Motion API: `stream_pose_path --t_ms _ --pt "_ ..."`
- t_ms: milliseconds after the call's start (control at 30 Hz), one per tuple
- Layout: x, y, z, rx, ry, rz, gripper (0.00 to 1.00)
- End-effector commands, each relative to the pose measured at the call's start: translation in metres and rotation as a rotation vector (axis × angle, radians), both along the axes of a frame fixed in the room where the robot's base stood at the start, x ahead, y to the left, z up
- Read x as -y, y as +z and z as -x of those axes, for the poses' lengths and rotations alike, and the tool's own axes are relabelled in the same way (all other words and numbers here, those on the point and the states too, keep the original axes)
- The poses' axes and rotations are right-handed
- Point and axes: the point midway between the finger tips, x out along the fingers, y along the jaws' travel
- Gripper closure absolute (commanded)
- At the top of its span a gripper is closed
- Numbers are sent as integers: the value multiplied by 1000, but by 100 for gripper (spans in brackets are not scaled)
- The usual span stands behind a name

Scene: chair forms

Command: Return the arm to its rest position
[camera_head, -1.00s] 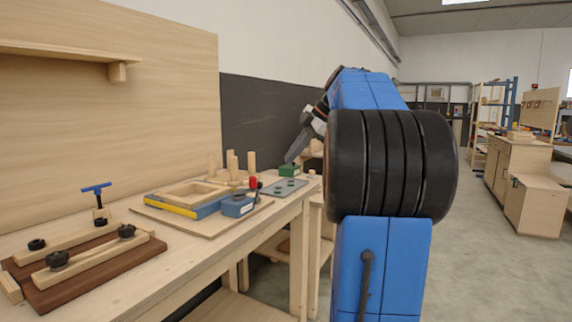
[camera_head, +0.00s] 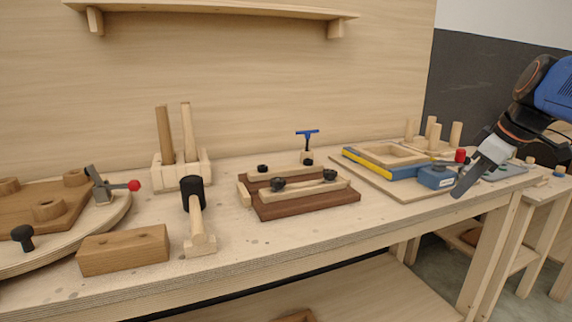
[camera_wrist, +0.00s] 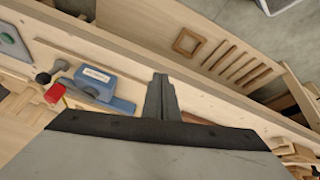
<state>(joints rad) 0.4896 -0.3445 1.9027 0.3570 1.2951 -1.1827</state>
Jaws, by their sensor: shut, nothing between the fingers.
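My blue arm (camera_head: 553,88) reaches in from the right edge in the head view. My gripper (camera_head: 464,184) points down and left, with its fingers together and nothing between them. It hangs in front of the bench's right part, near a blue block-like device (camera_head: 436,177) with a red knob. In the wrist view, my gripper (camera_wrist: 161,82) shows as a closed dark tip over the bench edge. The same blue device (camera_wrist: 95,82) and red knob (camera_wrist: 56,93) are to its left, apart from it.
The workbench (camera_head: 230,265) holds a dark clamping jig (camera_head: 305,203), a wooden mallet-like tool (camera_head: 196,215), a wooden block (camera_head: 123,250) and a rounded board with a red-tipped toggle clamp (camera_head: 118,188). A lower shelf (camera_head: 345,290) lies beneath. A wall shelf (camera_head: 215,9) is above.

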Motion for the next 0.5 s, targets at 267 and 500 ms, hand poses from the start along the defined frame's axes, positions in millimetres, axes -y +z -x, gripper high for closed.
stream_pose_path --t_ms 267,500 --pt "-71 -79 70 -72 -247 -32 100" --pt "-105 -153 132 -81 -449 -59 100"
